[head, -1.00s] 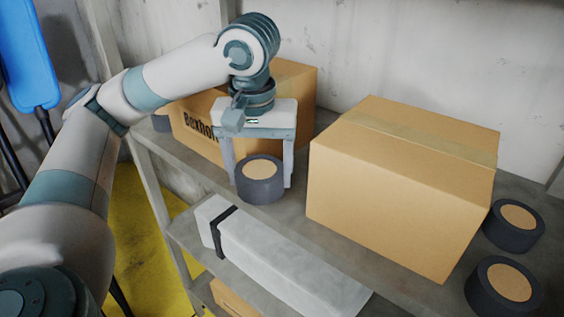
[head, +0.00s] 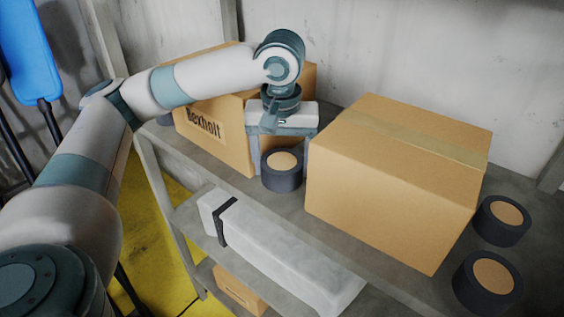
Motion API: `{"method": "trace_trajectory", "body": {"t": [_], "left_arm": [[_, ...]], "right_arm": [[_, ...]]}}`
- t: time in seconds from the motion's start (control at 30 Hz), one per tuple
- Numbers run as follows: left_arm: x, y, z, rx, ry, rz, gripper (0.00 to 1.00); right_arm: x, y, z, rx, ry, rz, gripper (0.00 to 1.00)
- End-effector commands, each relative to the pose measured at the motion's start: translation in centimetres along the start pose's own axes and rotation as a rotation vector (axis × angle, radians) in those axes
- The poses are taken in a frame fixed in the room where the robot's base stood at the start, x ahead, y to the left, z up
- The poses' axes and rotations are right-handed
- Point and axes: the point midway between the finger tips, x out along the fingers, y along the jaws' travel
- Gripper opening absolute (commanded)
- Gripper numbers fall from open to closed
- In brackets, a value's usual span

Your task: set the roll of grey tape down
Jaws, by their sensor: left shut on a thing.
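My left gripper (head: 282,158) is shut on a roll of grey tape (head: 283,180), with one finger on each side. The roll is dark on the outside with a tan top face, and it is upright with that face up. It is in the gap between two cardboard boxes, close to the front of the upper shelf (head: 325,222). I cannot tell whether its underside touches the shelf. The right finger is close to the big box and partly hidden. My right gripper is not in view.
Two more tape rolls (head: 502,220) (head: 488,283) stand at the right. A long grey wrapped package (head: 285,255) lies on the shelf below. A wall closes the back.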

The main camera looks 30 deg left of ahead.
Motion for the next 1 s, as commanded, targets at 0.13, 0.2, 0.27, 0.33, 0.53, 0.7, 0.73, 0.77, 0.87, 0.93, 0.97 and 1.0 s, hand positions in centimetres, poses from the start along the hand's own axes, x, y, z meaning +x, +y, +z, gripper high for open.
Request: {"method": "trace_trajectory", "body": {"t": [0.13,0.2,0.27,0.33,0.53,0.7,0.73,0.77,0.87,0.93,0.97,1.0], "left_arm": [[0.9,0.0,0.1,0.001,-0.001,-0.001,0.42],[1.1,0.0,0.2,0.001,0.000,0.000,0.42],[1.1,0.0,0.2,0.001,0.000,0.000,0.42],[1.1,0.0,0.2,0.001,0.000,0.000,0.42],[1.4,0.0,0.2,0.000,0.000,0.000,0.42],[1.4,0.0,0.2,0.000,0.000,0.000,0.78],[1.4,0.0,0.2,0.000,0.000,0.000,0.78],[1.4,0.0,0.2,0.000,0.000,0.000,0.78],[1.4,0.0,0.2,0.000,0.000,0.000,0.78],[1.2,0.0,0.2,0.000,0.000,0.000,0.78],[1.1,0.0,0.2,0.000,0.000,0.000,0.78],[1.0,0.0,0.1,0.000,0.001,0.001,0.78]], "right_arm": [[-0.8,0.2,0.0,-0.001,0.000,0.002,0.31],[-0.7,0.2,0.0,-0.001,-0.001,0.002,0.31],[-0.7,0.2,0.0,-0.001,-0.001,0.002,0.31],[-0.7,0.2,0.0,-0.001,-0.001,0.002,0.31],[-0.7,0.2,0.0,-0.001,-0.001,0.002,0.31],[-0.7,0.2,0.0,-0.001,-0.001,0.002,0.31],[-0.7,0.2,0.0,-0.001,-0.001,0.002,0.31],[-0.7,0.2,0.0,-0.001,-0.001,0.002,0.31],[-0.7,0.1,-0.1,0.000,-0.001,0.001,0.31],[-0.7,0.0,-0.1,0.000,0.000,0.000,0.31],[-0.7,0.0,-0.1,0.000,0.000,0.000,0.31],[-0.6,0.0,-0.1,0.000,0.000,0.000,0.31]]}}
